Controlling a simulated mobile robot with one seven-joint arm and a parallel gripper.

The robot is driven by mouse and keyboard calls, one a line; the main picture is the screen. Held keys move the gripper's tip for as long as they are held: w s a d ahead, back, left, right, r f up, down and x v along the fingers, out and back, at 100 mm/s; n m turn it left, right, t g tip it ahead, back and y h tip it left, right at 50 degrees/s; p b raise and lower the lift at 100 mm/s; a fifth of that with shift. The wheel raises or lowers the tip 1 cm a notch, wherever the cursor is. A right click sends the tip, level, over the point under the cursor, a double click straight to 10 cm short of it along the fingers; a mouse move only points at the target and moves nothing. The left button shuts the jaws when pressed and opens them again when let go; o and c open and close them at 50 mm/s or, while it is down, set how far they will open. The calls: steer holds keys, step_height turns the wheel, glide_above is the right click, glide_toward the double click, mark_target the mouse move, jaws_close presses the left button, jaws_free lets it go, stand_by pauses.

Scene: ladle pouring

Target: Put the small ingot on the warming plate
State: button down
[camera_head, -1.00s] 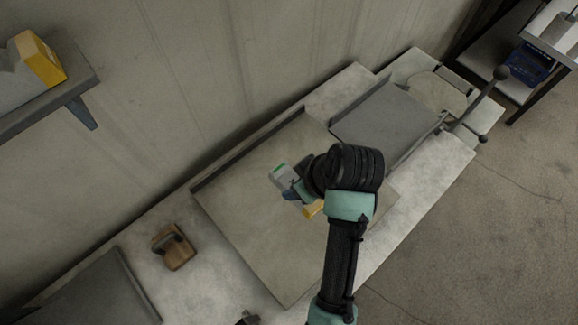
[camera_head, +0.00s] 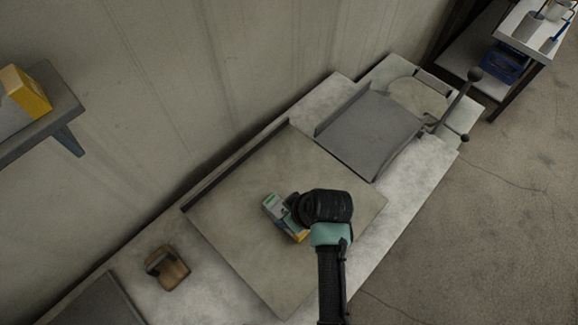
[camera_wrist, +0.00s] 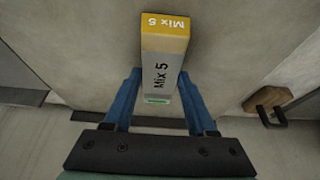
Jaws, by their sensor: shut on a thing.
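My gripper (camera_head: 284,216) is shut on a small bar-shaped block (camera_head: 271,202), which I take to be the ingot. My wrist hides part of the block in the head view. Which plate is the warming plate is not marked.
A dark grey tray-like plate (camera_head: 370,132) with a long lever (camera_head: 457,100) behind it is at the right of the bench. A brown wooden block with a handle (camera_head: 166,268) is at left. A wall shelf (camera_head: 62,104) holds a yellow-and-grey item (camera_head: 22,92). Much of the beige plate is bare.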

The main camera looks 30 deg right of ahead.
steer(key=shift+c, duration=1)
jaws_free()
steer(key=v, duration=1.2)
steer(key=w+a+r+m+t+h, duration=0.1)
steer(key=w+r+t, duration=0.2)
steer(key=w+r, duration=0.45)
steer(key=w+a+r+m+t+h, duration=0.15)
steer(key=w+r+t, duration=0.25)
steer(key=r, duration=0.7)
steer(key=w+a+r+t, duration=0.25)
steer(key=w+r, duration=0.35)
steer(key=r, duration=0.3)
steer(key=s+a+r+t, duration=0.1)
steer(key=a+r+t, duration=0.2)
steer(key=r+t, duration=0.85)
steer(key=s+a+r, duration=0.2)
steer(key=s+r, duration=0.1)
steer(key=r, duration=0.4)
steer(key=s+a+r+m+t, duration=0.1)
steer(key=s+a+r, duration=0.1)
steer(key=s+r, duration=0.2)
steer(key=s+a+r+t, duration=0.1)
steer(key=s+a+r, duration=0.1)
steer(key=r, duration=0.8)
steer(key=shift+s+r+y, duration=0.2)
steer(key=shift+s+y, duration=0.25)
steer(key=shift+s, duration=0.2)
